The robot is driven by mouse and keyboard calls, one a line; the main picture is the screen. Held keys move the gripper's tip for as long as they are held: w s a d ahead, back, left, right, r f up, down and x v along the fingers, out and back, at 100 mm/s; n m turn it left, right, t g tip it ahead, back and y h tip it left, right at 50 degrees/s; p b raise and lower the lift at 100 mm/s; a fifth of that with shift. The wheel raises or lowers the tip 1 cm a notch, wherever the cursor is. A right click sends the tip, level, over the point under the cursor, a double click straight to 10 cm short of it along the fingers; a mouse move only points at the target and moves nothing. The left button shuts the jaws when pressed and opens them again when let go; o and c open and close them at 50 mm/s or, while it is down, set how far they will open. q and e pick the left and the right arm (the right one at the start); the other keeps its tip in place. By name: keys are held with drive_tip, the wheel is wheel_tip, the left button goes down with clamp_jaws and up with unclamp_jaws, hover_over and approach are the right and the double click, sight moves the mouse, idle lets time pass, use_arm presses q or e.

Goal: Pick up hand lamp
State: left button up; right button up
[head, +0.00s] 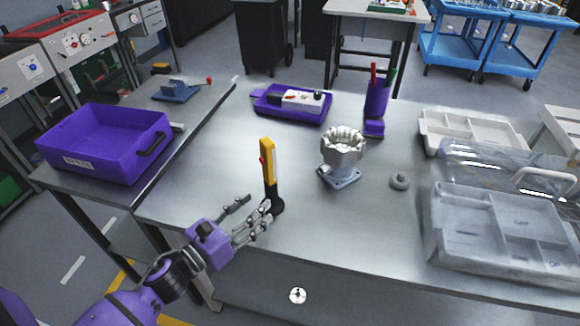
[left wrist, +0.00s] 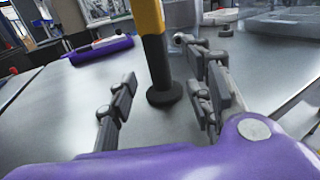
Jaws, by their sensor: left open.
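The hand lamp (head: 269,168) stands upright on the metal table, yellow and black with a red switch and a round dark base. In the left wrist view the lamp (left wrist: 152,45) rises between and beyond the fingers, its top cut off. My left gripper (head: 251,212) is open and low over the table's front edge, with the lamp just ahead of its fingers. In the left wrist view the open fingers (left wrist: 165,95) lie to either side of the lamp's base, with gaps on both sides. My right gripper is not in view.
A purple tray (head: 292,104) and a purple pen cup (head: 376,98) are behind. Clear organizer trays (head: 437,258) fill the right. A purple bin (head: 105,143) sits left.

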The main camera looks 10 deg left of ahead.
sight(267, 195)
use_arm(q)
drive_tip(key=shift+w, duration=0.25)
drive_tip(key=shift+w+r, duration=0.1)
drive_tip(key=shift+r, duration=0.1)
drive_tip(key=shift+p+x, duration=0.45)
drive_tip(key=shift+x, duration=0.8)
drive_tip(key=p+x, duration=0.1)
drive_tip(key=x, duration=0.2)
drive_tip(key=shift+w+d, duration=0.1)
drive_tip(key=shift+w, duration=0.2)
drive_tip(key=shift+w+d+f, duration=0.1)
drive_tip(key=shift+w+d, duration=0.1)
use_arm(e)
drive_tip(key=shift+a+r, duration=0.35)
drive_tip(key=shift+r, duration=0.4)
use_arm(q)
drive_tip(key=shift+c, duration=0.3)
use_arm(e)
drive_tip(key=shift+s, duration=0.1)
